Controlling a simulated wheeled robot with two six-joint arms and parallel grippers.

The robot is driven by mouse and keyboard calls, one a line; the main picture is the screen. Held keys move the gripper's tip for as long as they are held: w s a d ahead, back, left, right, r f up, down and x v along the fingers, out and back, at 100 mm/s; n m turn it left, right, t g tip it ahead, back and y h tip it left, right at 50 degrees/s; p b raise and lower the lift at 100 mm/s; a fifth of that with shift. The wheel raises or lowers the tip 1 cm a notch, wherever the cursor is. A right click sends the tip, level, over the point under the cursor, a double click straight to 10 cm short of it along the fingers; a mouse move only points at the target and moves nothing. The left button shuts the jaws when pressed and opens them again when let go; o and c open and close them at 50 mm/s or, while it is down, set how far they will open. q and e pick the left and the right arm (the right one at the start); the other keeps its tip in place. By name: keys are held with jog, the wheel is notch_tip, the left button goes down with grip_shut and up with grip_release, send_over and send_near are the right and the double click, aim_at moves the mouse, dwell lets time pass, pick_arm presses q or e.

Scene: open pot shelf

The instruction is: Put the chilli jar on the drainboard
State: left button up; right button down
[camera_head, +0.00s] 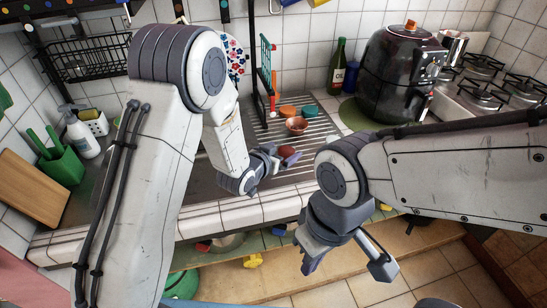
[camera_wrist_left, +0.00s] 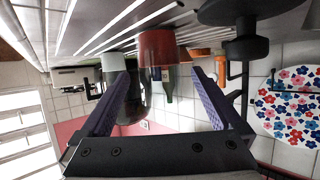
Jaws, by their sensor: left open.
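A small red round object (camera_head: 287,152), which looks like the chilli jar, is at the fingers of my left gripper (camera_head: 290,159), near the front of the ribbed metal drainboard (camera_head: 320,140). In the left wrist view, a red cylinder (camera_wrist_left: 157,47) stands on the drainboard ahead of my left gripper (camera_wrist_left: 165,95), between its spread fingers in the picture. I see no label on it. The left gripper is open; contact with the red object cannot be told. My right gripper (camera_head: 318,258) hangs low in front of the counter.
A copper-coloured bowl (camera_head: 297,125), an orange item (camera_head: 287,111) and a teal item (camera_head: 309,111) stand behind on the drainboard. A green bottle (camera_head: 337,68) and a dark cooker (camera_head: 396,70) stand at the back right. A green utensil holder (camera_head: 62,165) is at left.

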pick_arm(q)
jog(key=v, duration=0.6)
jog(key=shift+s+a+r+b, duration=0.15)
jog(key=shift+s+a+b, duration=0.05)
jog(key=shift+s+b, duration=0.15)
jog(key=shift+s+d+g, duration=0.3)
jog(key=shift+s, duration=0.1)
jog(key=s+r+m+g+y, duration=0.1)
jog(key=s+g, duration=0.4)
jog(key=s, duration=1)
jog(key=s+a+r+m+g+y, duration=0.1)
jog(key=s+r+g+y, duration=0.2)
jog(key=s, duration=1.1)
jog(key=g+y, duration=0.1)
jog(key=g, duration=0.2)
jog(key=shift+s+a+r, duration=0.25)
jog(key=shift+s+a, duration=0.05)
jog(key=shift+s, duration=0.1)
